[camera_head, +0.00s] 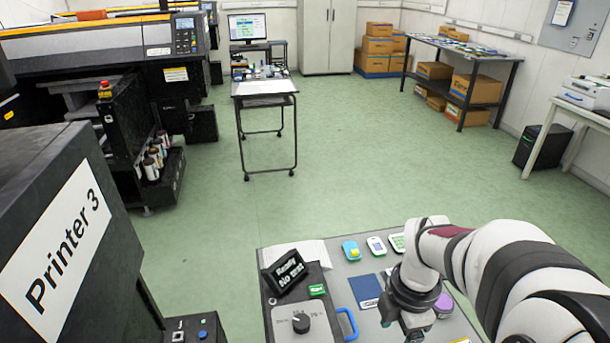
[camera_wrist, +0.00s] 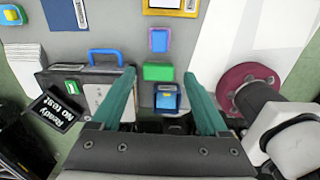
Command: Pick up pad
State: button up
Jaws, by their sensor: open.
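My gripper (camera_wrist: 160,74) is open, with its two teal fingers apart and nothing held between them. In the head view my gripper (camera_head: 414,326) points down over the grey table. In the wrist view a green block (camera_wrist: 158,72) shows between the fingertips, apparently below them. Which of these is the pad I cannot tell for sure. In the head view my arm hides most of this area.
A black control box (camera_head: 285,315) with a knob, a blue handle (camera_head: 347,325) and a "Ready No test" sign (camera_head: 286,272) stand left of my gripper. A navy booklet (camera_head: 365,290) lies flat beside it. Printer 3 (camera_head: 65,235) stands at the left.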

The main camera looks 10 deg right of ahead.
jog(key=shift+n, duration=0.3)
jog(key=f, duration=1)
jog(key=d+f, duration=0.1)
jog(key=f, duration=0.5)
jog(key=shift+d, duration=0.1)
jog(key=shift+w, duration=0.1)
grip_shut()
